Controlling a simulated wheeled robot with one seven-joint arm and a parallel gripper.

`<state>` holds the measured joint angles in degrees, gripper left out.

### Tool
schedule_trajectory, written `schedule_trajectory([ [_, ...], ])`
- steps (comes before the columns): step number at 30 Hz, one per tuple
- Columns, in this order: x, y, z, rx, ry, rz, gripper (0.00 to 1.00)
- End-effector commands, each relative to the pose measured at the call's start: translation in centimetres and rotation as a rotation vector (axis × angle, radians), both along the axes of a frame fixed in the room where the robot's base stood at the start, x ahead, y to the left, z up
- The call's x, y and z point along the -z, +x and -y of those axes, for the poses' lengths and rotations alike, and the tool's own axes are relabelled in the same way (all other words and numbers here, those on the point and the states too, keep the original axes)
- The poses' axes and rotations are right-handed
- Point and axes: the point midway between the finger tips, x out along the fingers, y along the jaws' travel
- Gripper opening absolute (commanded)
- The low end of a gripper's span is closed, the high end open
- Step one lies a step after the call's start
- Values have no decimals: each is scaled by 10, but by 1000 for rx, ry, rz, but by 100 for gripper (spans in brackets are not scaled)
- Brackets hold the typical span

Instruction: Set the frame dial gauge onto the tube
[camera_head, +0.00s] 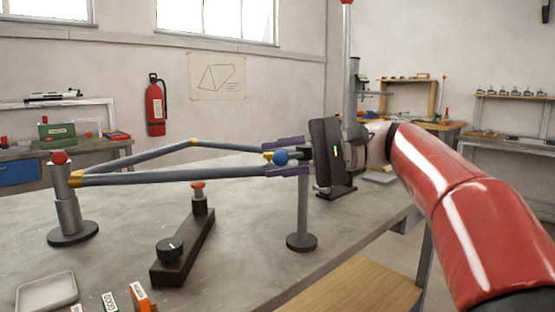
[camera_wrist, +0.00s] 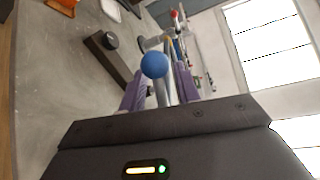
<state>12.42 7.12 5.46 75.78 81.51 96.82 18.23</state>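The likely dial gauge (camera_head: 182,245) is a dark brown bar on the table, with a black round dial at its near end and a short orange-topped post at its far end. It also shows in the wrist view (camera_wrist: 118,62). The grey tube frame (camera_head: 180,172) with brass-coloured joints stands above the table on posts. A blue ball (camera_head: 281,158) is at its right end. My gripper (camera_head: 286,157) has its purple fingers apart, one on each side of the blue ball. In the wrist view the ball (camera_wrist: 154,65) shows between the fingers, with gaps beside it.
A left post (camera_head: 67,205) carries a red ball (camera_head: 59,157); a right post (camera_head: 302,215) stands under my gripper. A grey tray (camera_head: 46,293) and small labelled cards (camera_head: 110,302) lie at the front left. Bare table (camera_head: 110,255) surrounds the gauge.

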Motion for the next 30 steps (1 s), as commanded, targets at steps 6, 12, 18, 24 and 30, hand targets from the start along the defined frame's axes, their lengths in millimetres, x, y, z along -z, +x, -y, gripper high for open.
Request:
schedule_trajectory([
  [6,-5,0,37,5,0,0,32],
  [12,-9,-1,65,3,-1,-1,32],
  [18,-10,-1,72,1,-1,-1,32],
  [24,-10,-1,72,1,-1,-1,32],
  [30,-10,-1,72,2,0,-2,32],
])
